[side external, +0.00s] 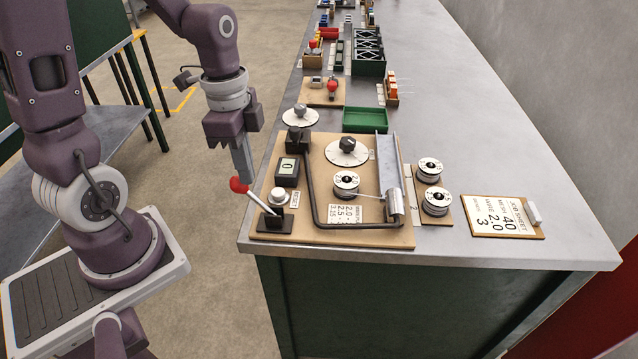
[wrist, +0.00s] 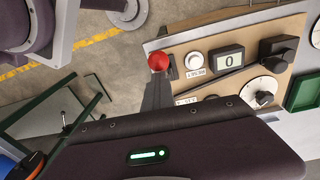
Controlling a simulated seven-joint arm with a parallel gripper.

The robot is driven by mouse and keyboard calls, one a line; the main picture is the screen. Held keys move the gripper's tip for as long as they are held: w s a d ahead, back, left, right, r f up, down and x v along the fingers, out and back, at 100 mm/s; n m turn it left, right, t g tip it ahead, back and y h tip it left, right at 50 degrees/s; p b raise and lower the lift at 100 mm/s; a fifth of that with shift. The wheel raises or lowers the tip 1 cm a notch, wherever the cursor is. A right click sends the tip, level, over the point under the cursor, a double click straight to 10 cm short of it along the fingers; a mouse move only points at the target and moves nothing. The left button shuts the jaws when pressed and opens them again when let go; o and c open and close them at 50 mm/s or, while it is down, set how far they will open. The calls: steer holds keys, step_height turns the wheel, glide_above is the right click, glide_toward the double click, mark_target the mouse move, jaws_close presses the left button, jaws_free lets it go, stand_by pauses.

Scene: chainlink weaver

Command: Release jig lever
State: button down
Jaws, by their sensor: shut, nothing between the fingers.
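The jig lever has a red ball knob (side external: 238,185) on a pale rod that leans left and up from a black base (side external: 275,221) at the front-left corner of the jig board (side external: 375,236). In the wrist view the red knob (wrist: 158,61) sits at the board's edge. My gripper (side external: 247,178) points down with its fingers shut and empty, right by the knob. In the wrist view the gripper fingers (wrist: 156,88) reach toward the knob and overlap the lever below it. I cannot tell whether they touch the knob.
A white round button (side external: 279,196), a counter reading 0 (side external: 287,172) and a bent dark bar (side external: 312,200) are close to the lever. Dials and a wire spool (side external: 346,182) stand further on the board. A green tray (side external: 366,119) lies behind. Left of the bench is open floor.

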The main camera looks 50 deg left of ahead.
mark_target(232, 182)
steer(key=shift+s+a+f+m+g+y, duration=0.15)
steer(key=shift+s+a+f+m, duration=0.2)
steer(key=shift+s, duration=0.25)
steer(key=shift+s+a+f+m+g+y, duration=0.15)
steer(key=shift+s+a+f, duration=0.05)
steer(key=shift+s+a, duration=0.3)
steer(key=w+d+r+n, duration=0.1)
steer(key=w+d+r, duration=0.2)
steer(key=r, duration=0.1)
steer(key=s+a+r, duration=0.4)
steer(key=s+a, duration=0.1)
steer(key=shift+a+r, duration=0.2)
steer(key=shift+r, duration=0.05)
steer(key=s+d+r+n+t, duration=0.4)
steer(key=d+r+n+t, duration=0.2)
steer(key=d+n, duration=0.3)
steer(key=shift+d+r+n, duration=0.15)
steer(key=shift+r+n, duration=0.05)
steer(key=shift+n, duration=0.1)
